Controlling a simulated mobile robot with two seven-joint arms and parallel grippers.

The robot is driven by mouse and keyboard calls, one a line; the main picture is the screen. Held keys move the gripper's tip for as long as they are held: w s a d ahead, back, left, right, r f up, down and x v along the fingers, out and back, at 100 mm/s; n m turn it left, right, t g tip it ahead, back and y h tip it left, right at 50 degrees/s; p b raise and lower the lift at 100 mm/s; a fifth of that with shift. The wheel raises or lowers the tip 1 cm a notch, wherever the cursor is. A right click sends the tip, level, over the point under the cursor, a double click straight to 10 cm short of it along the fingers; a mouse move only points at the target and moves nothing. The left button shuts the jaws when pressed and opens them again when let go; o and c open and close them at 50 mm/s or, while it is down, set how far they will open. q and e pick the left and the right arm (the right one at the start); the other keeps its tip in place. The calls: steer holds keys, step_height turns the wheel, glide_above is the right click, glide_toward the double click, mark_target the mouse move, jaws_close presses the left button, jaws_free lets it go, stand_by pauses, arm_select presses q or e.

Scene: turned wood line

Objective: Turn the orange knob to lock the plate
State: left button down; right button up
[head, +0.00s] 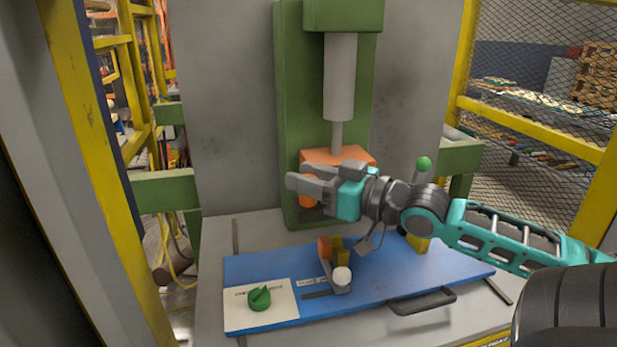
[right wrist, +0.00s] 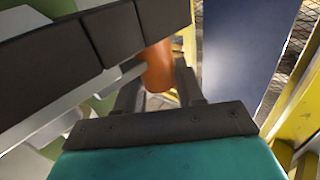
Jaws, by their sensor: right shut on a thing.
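My right gripper (head: 303,182) reaches in from the right in front of the green press and is shut on the orange knob (head: 306,197). Only part of the knob shows, below and beside the grey fingers. In the right wrist view the orange knob (right wrist: 157,68) shows between the dark fingers, partly covered by them. The blue plate (head: 440,266) lies flat on the grey table below the gripper. I cannot tell from these frames how far the knob is turned. My left gripper is not in view.
A green dial (head: 260,298) sits on a pale panel at the plate's left end. A small orange block (head: 325,248) and a white-topped post (head: 342,276) stand mid-plate. The press ram (head: 340,80) hangs above an orange block (head: 352,155).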

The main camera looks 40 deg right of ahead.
stand_by(0.6)
steer(key=o, duration=0.9)
steer(key=shift+o, duration=0.2)
